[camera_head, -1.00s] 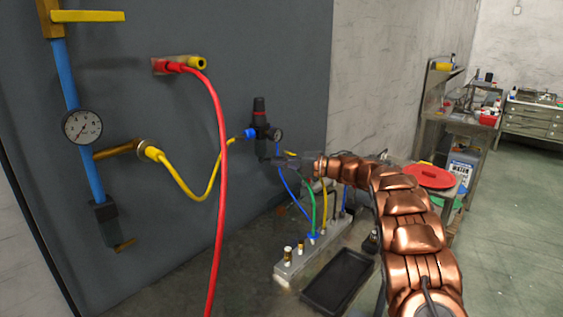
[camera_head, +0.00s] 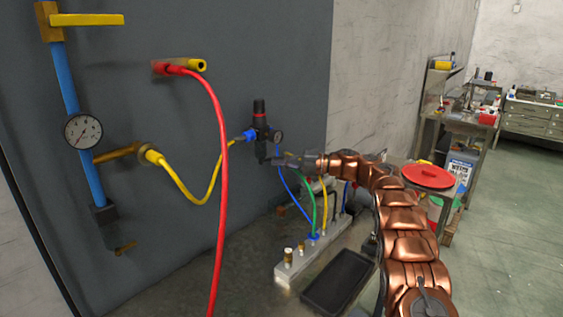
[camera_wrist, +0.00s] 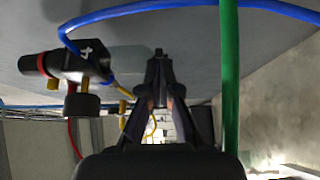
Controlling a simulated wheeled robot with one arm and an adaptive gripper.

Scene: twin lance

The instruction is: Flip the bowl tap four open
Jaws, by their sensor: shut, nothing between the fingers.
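A black regulator (camera_head: 260,132) with a red-ringed knob and a small gauge is mounted on the dark panel in the head view. In the wrist view the regulator (camera_wrist: 85,62) lies on its side at the left, with a white mark like a 4. Its lower bowl part is dark, and I cannot make out the tap lever on it. My gripper (camera_wrist: 158,58) is shut and empty, its tips to the right of the regulator body in the wrist view. In the head view my gripper (camera_head: 276,160) is just below the regulator; contact cannot be told.
Blue, green and yellow hoses hang close around my gripper, down to a metal manifold (camera_head: 300,258). A green hose (camera_wrist: 229,80) crosses near the wrist camera. A red hose (camera_head: 222,170) hangs at the left. A black tray (camera_head: 338,282) lies on the bench.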

